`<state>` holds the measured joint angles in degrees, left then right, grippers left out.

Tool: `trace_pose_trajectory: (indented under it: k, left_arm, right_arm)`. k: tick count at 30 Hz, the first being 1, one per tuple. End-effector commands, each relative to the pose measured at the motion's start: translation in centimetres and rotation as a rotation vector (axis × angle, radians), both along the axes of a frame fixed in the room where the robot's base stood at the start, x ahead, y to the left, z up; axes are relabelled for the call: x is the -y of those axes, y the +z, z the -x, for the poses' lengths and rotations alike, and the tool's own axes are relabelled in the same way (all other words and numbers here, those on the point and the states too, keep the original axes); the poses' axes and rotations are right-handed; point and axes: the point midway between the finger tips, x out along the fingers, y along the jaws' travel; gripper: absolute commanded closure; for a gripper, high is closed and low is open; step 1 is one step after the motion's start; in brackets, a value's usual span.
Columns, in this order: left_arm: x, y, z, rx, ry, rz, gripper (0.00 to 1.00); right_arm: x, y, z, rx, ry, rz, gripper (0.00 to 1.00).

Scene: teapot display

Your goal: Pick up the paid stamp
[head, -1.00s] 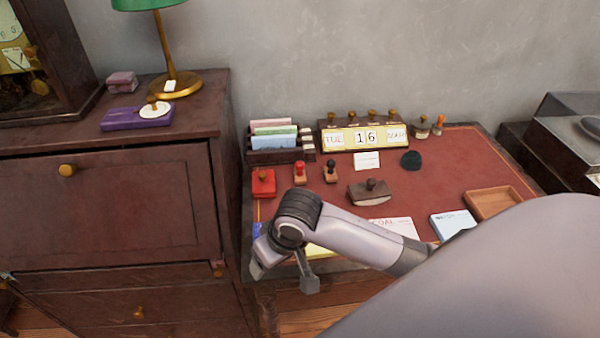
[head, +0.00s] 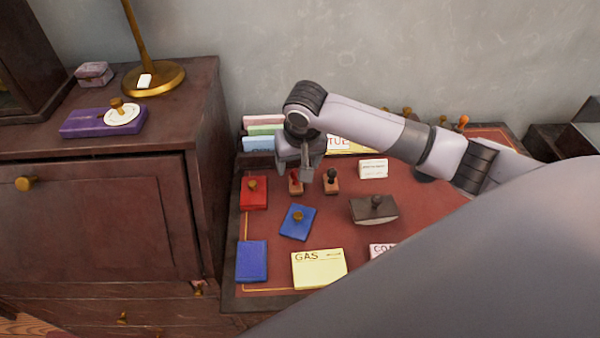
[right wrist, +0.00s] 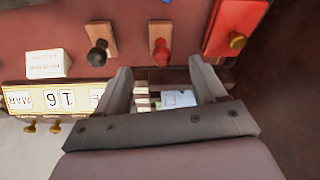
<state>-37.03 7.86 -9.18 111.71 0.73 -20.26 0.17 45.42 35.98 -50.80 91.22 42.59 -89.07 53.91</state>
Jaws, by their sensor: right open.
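Two small wooden stamps stand on the red desk top (head: 340,225). One is the red-handled stamp (head: 296,184), also in the right wrist view (right wrist: 160,42). The other is the black-handled stamp (head: 331,181), also in the right wrist view (right wrist: 100,45). I cannot read which one is the paid stamp. My right gripper (head: 297,172) is open and empty, just above and behind the red-handled stamp. In the right wrist view its fingertips (right wrist: 160,70) are spread on either side of that stamp's line, apart from it. My left gripper is not in view.
A red box (head: 254,193) and a blue box (head: 297,222) with knobs stand close by. A rocker blotter (head: 373,209), a white card (head: 373,168) and a yellow GAS card (head: 319,269) lie around. The letter rack (head: 258,143) and date display (right wrist: 50,98) stand behind.

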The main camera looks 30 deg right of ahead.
Motion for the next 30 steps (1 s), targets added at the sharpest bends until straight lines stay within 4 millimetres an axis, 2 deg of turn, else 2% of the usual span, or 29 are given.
trace_pose_trajectory:
  k: [8, 18, 27, 28, 30]
  left_arm:
    - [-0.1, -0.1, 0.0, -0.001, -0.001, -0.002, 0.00]
    - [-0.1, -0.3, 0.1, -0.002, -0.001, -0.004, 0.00]
    - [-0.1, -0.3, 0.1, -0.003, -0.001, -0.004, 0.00]
    - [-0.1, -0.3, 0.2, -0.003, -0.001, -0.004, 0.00]
    - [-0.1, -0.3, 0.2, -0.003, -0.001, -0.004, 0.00]
  right_arm:
    - [0.2, -2.3, -0.6, -0.002, -0.002, 0.001, 0.30]
    - [0.4, -6.5, -1.7, -0.002, -0.002, 0.002, 0.30]
    - [0.5, -6.9, -1.9, 0.001, 0.000, 0.001, 0.30]
    - [0.5, -6.9, -1.9, 0.001, 0.000, 0.001, 0.33]
    - [0.5, -6.9, -1.9, 0.001, 0.000, 0.001, 0.56]
